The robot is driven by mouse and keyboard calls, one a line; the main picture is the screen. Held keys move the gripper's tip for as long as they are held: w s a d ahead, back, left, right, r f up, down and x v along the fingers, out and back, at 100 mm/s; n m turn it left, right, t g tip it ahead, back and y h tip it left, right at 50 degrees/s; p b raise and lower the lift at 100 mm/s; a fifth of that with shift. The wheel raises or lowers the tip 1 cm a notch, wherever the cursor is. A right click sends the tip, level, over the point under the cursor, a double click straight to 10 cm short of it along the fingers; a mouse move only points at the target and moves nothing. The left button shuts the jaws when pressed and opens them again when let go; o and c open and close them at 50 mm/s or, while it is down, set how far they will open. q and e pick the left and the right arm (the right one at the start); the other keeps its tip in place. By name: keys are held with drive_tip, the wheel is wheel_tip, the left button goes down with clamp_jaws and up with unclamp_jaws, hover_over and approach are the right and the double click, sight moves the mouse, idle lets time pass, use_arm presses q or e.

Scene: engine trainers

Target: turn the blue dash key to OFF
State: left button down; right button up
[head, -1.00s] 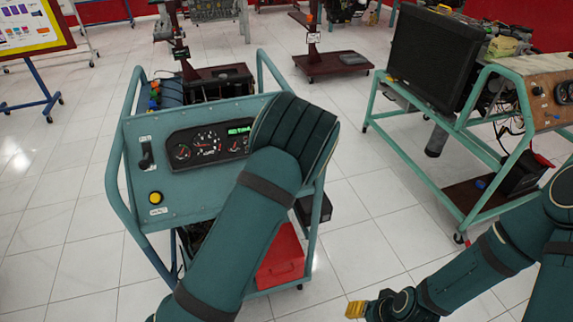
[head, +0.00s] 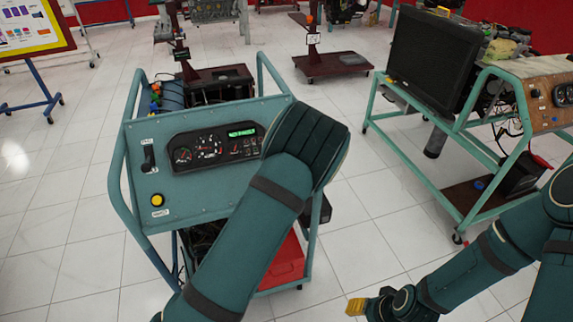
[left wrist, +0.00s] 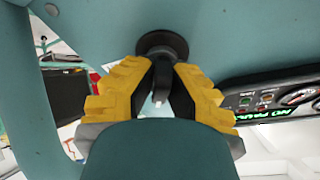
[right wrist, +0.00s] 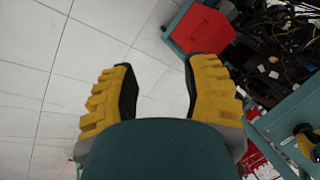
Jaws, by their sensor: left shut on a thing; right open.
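The teal dash panel (head: 190,193) on the near trainer stand carries a gauge cluster (head: 215,146) with a lit green display. In the left wrist view, my left gripper (left wrist: 161,78) is shut at a round black switch collar (left wrist: 162,45) on the panel. The thing between its fingers is mostly hidden, and no blue of the key shows clearly, so I cannot read its position. In the head view my left forearm hides this gripper and that part of the panel. My right gripper (right wrist: 160,72) is open and empty above the floor; it also shows in the head view (head: 358,306).
A black lever switch (head: 148,157) and a yellow button (head: 157,200) sit on the panel's left side. A red box (head: 288,264) lies low in the stand. Another trainer with a black radiator (head: 431,58) stands at right. Tiled floor between is clear.

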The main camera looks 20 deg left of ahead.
use_arm(q)
drive_tip(key=n+y+p, duration=0.1)
drive_tip(key=n+p, duration=0.1)
drive_tip(key=n, duration=0.2)
drive_tip(key=shift+s+a, duration=0.1)
drive_tip(key=shift+a, duration=0.05)
drive_tip(key=shift+f+n+g+p, duration=0.1)
drive_tip(key=shift+n+g+p, duration=0.2)
drive_tip(key=shift+n+p, duration=0.5)
use_arm(e)
drive_tip(key=shift+w+d+r, duration=0.1)
drive_tip(key=shift+w+r, duration=0.2)
drive_tip(key=shift+r, duration=0.6)
drive_tip(key=shift+w+r, duration=0.25)
drive_tip(key=shift+r, duration=0.6)
use_arm(q)
drive_tip(key=shift+n, duration=0.4)
drive_tip(key=c, duration=1)
unclamp_jaws()
use_arm(e)
drive_tip(key=shift+w, duration=0.15)
use_arm(q)
drive_tip(key=v, duration=1.2)
drive_tip(key=shift+f, duration=0.15)
